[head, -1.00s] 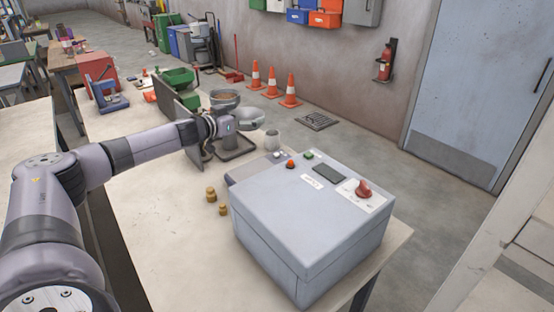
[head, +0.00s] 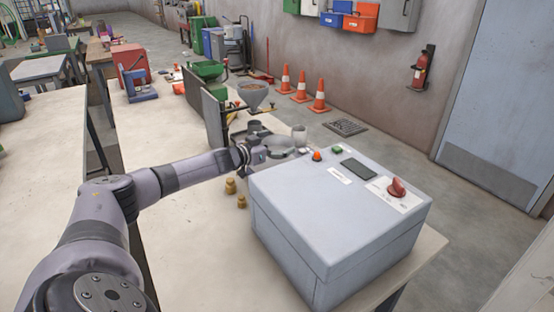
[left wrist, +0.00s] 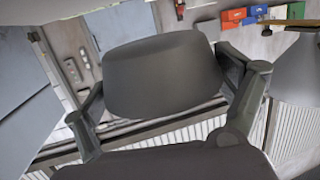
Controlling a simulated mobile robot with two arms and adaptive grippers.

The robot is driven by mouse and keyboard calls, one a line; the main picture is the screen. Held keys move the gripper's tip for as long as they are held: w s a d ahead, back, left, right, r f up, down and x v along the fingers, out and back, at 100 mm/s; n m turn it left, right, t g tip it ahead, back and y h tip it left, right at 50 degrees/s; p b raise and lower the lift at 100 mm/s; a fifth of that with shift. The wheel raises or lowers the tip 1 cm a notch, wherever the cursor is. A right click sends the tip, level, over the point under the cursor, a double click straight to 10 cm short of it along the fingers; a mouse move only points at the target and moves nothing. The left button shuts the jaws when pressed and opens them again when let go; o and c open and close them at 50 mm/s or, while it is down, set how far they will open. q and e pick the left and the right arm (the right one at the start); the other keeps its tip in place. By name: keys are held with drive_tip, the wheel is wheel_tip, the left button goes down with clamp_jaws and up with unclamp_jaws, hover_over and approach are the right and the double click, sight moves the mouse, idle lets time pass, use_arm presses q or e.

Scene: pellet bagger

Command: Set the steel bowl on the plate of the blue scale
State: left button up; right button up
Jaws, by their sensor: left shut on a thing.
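The steel bowl (head: 282,143) is grey and round, over the table behind the big grey machine. My left gripper (head: 259,154) is shut on its near left side. In the left wrist view the bowl (left wrist: 162,75) fills the space between the two fingers. Its underside and the gap below it are hard to make out in the head view. A small blue device (head: 140,88), which looks like the blue scale, stands far off on the table at the left, in front of a red box. Its plate is too small to tell. My right gripper is not in view.
The grey machine (head: 335,225) with a red knob fills the near right. Two brass weights (head: 231,186) stand on the table. Open tabletop lies at left.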

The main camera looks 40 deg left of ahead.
use_arm(q)
wheel_tip(320, 180, down, 4)
drive_tip(key=shift+f, duration=0.25)
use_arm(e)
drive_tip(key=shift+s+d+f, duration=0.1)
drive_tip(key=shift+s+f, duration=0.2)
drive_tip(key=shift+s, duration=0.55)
use_arm(q)
drive_tip(key=o, duration=0.7)
drive_tip(key=shift+f+b, duration=0.1)
drive_tip(key=shift+b, duration=0.2)
drive_tip(key=shift+o, duration=1.1)
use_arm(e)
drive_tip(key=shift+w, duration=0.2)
